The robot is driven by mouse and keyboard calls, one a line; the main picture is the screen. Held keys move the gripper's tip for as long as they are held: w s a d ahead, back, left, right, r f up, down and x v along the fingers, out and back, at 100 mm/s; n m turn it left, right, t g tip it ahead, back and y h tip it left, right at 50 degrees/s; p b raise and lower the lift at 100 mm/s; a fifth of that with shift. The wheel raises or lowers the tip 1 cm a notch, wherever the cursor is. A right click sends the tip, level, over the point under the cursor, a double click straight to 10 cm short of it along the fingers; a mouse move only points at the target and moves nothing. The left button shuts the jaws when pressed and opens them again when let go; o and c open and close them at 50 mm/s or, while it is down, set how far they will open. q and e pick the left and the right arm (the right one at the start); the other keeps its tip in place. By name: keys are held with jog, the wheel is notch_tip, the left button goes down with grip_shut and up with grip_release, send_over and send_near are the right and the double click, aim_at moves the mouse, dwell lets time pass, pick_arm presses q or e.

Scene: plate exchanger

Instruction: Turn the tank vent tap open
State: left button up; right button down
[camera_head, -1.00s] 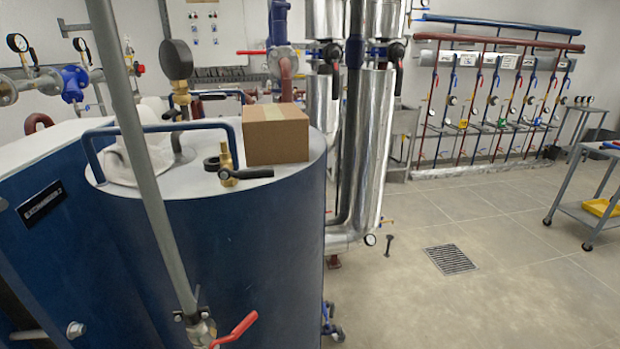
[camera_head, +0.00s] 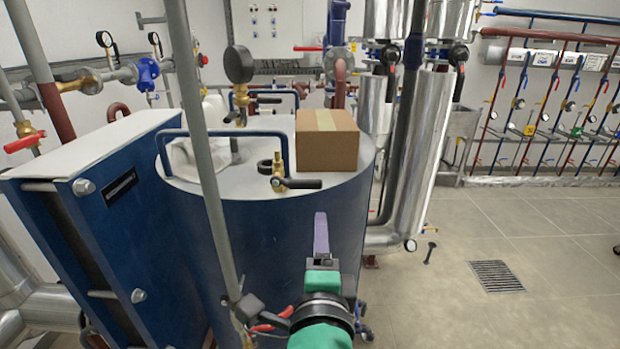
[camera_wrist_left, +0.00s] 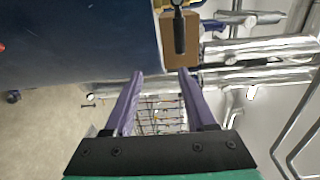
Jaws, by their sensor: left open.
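The tank vent tap (camera_head: 280,170) is a small brass valve on the flat top of the blue tank (camera_head: 262,230). Its black lever (camera_head: 305,184) points right, towards the tank's front edge. My left gripper (camera_head: 321,218) rises from the bottom in the head view, with its purple fingers in front of the tank and apart from the lever. In the left wrist view the gripper (camera_wrist_left: 160,73) is open and empty. The black lever (camera_wrist_left: 180,35) shows beyond the fingertips, near the right finger. My right gripper is not in view.
A cardboard box (camera_head: 328,141) stands on the tank just behind and right of the tap. A blue rail (camera_head: 215,133) and a black gauge (camera_head: 239,65) are to the left. A grey upright pipe (camera_head: 195,130) crosses in front of the tank. Silver pipes (camera_head: 428,150) stand at right.

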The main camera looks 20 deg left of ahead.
aim_at(308, 187)
pick_arm(q)
jog(key=s+a+r, duration=0.1)
jog(key=s+r, duration=0.2)
jog(key=r, duration=0.1)
jog(key=shift+n, duration=0.3)
jog(key=p+x, duration=0.1)
jog(key=x, duration=0.4)
jog(key=p+x, duration=0.1)
jog(key=x, duration=0.3)
jog(key=p+x, duration=0.1)
jog(key=x, duration=0.4)
jog(key=shift+w+a+p, duration=0.2)
jog(key=shift+a+p, duration=0.1)
jog(key=shift+a, duration=0.1)
grip_shut()
jog(key=shift+f, duration=0.1)
